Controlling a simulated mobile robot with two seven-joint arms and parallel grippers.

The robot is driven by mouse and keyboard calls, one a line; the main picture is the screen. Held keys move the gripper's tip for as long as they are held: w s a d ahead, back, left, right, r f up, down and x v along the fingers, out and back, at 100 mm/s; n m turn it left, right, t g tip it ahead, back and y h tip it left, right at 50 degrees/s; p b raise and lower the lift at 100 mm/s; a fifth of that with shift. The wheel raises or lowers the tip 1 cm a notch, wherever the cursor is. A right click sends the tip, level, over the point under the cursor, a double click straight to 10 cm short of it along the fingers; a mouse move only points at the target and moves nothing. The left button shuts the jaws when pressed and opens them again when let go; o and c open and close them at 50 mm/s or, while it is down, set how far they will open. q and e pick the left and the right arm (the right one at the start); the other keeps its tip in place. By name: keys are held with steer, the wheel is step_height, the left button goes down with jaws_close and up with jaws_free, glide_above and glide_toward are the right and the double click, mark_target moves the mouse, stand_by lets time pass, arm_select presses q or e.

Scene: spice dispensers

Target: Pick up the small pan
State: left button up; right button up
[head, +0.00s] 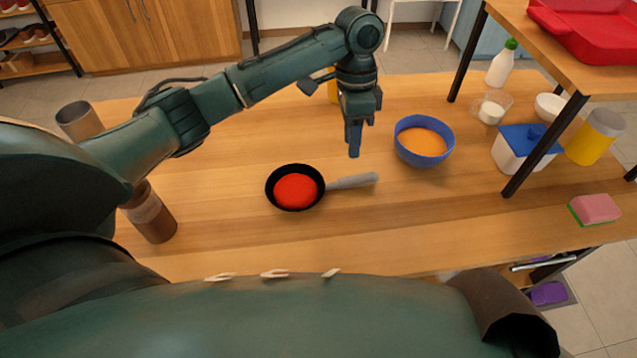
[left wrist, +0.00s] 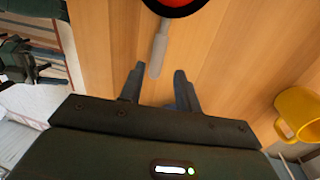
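The small pan (head: 295,188) is black with red contents and sits on the wooden table, its grey handle (head: 352,181) pointing right. In the left wrist view the pan (left wrist: 178,8) is cut off at the top edge, with its handle (left wrist: 158,56) reaching down toward the fingers. My left gripper (head: 354,150) points down above the table, behind the handle in the head view. In the left wrist view the left gripper (left wrist: 158,74) is open and empty, its fingers apart with the handle's end near the gap between the tips. My right gripper does not show.
A blue bowl (head: 424,141) with orange contents stands right of my left gripper. A yellow mug (left wrist: 298,112) shows in the left wrist view. Brown cylinders (head: 150,215) stand at the left. A raised shelf (head: 560,65) with black legs occupies the right.

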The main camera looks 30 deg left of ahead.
mark_target(349, 178)
arm_select(q)
steer(key=f, duration=0.3)
steer(key=s+f, duration=0.1)
steer(key=f, duration=0.2)
steer(key=d+f, duration=0.1)
steer(key=f, duration=0.2)
steer(key=shift+s+f, duration=0.25)
steer(key=shift+s, duration=0.1)
jaws_close()
